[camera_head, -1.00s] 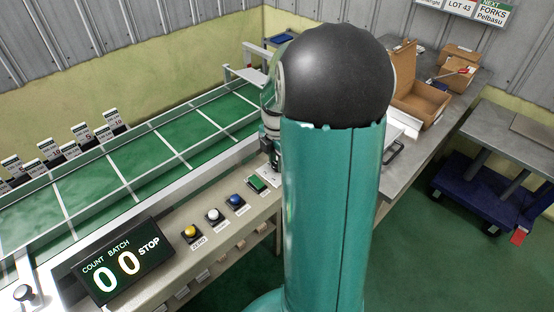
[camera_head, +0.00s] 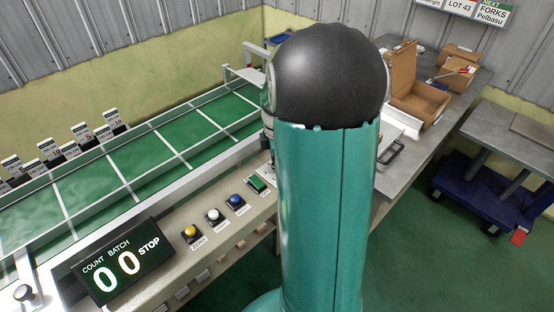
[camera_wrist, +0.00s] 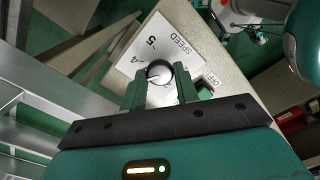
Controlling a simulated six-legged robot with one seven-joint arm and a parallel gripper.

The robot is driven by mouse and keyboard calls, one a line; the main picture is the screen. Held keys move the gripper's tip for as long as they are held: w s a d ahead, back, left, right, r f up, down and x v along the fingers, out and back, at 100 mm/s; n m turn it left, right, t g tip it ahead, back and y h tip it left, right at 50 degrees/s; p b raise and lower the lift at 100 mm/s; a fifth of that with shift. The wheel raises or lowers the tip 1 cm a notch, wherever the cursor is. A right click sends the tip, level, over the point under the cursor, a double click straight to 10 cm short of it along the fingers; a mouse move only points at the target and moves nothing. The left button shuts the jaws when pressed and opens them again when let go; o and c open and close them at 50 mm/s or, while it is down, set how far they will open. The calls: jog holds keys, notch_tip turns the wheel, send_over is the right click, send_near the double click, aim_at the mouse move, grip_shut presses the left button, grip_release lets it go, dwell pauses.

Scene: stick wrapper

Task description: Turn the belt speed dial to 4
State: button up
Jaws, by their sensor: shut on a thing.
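The belt speed dial (camera_wrist: 158,71) shows in the wrist view as a small round knob with a dark rim and a pale face. It stands on a white plate (camera_wrist: 138,52) printed "SPEED" and "5"; the other numerals are hidden or too small to read. My gripper (camera_wrist: 160,84) has its two green fingers on either side of the dial and is shut on it. A mark shows on the dial's face, but I cannot tell which number it points at. In the head view my arm hides the gripper and the dial.
The green belt (camera_head: 150,160) runs along the left. Yellow (camera_head: 191,232), white (camera_head: 214,215), blue (camera_head: 235,202) and green (camera_head: 257,184) buttons line the console. The display (camera_head: 122,262) reads "00 STOP". An open cardboard box (camera_head: 418,98) sits on the right bench.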

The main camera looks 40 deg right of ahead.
jog(key=m, duration=0.6)
jog(key=shift+r+m, duration=0.1)
jog(key=shift+m, duration=0.2)
dwell(0.4)
jog(key=o, duration=1)
jog(key=shift+c, duration=0.2)
notch_tip(320, 180, up, 14)
